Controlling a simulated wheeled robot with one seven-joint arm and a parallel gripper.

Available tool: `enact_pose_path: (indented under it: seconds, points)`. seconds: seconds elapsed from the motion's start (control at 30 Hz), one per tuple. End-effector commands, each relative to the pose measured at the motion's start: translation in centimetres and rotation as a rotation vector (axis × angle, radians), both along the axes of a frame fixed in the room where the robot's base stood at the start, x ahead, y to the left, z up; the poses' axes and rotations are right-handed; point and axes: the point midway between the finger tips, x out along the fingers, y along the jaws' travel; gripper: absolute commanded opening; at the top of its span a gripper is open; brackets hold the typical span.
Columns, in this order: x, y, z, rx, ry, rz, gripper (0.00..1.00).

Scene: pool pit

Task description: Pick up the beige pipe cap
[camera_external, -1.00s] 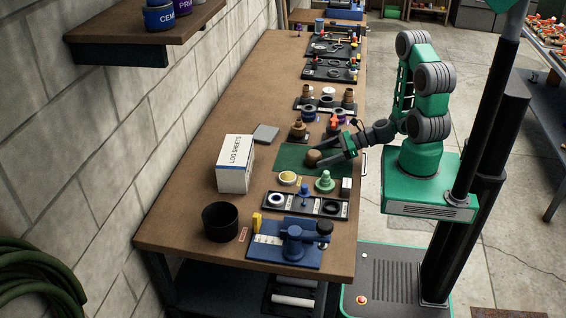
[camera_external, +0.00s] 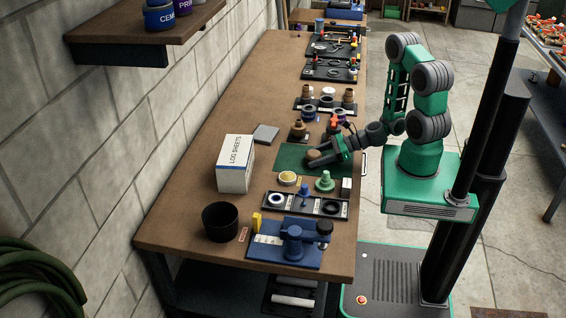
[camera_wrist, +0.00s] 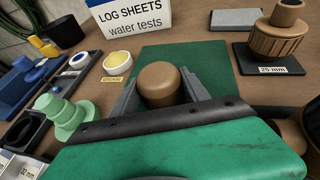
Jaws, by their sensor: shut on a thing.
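The beige pipe cap (camera_wrist: 159,84) is a rounded tan-brown cap on the green mat (camera_wrist: 205,58). In the wrist view it sits between the two grey fingers of my gripper (camera_wrist: 160,92), which are shut on it. In the external view the cap (camera_external: 314,155) shows at the tip of my gripper (camera_external: 323,157), low over the mat (camera_external: 290,157). I cannot tell whether the cap still touches the mat. Its lower part is hidden by my gripper.
A yellow grease tub (camera_wrist: 117,60) and a pale green stepped fitting (camera_wrist: 62,115) stand left of the cap. A brown fitting marked 25 mm (camera_wrist: 277,40) stands at the right. The log sheets box (camera_external: 235,165) is beyond the mat. The mat's far part is clear.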

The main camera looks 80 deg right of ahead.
Motion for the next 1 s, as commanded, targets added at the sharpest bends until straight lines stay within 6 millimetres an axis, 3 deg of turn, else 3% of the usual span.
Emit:
enact_pose_path:
  seconds: [0.27, 0.53, 0.9, 1.0]
  points:
    - [0.0, 0.0, 0.0, 0.0, 0.0, 0.0, 0.14]
    - [0.0, 0.0, 0.5, -0.001, -0.001, 0.0, 0.14]
    - [0.1, -0.1, 8.7, -0.005, -0.005, 0.0, 0.14]
    - [0.1, 0.6, 9.5, -0.002, -0.002, 0.017, 0.14]
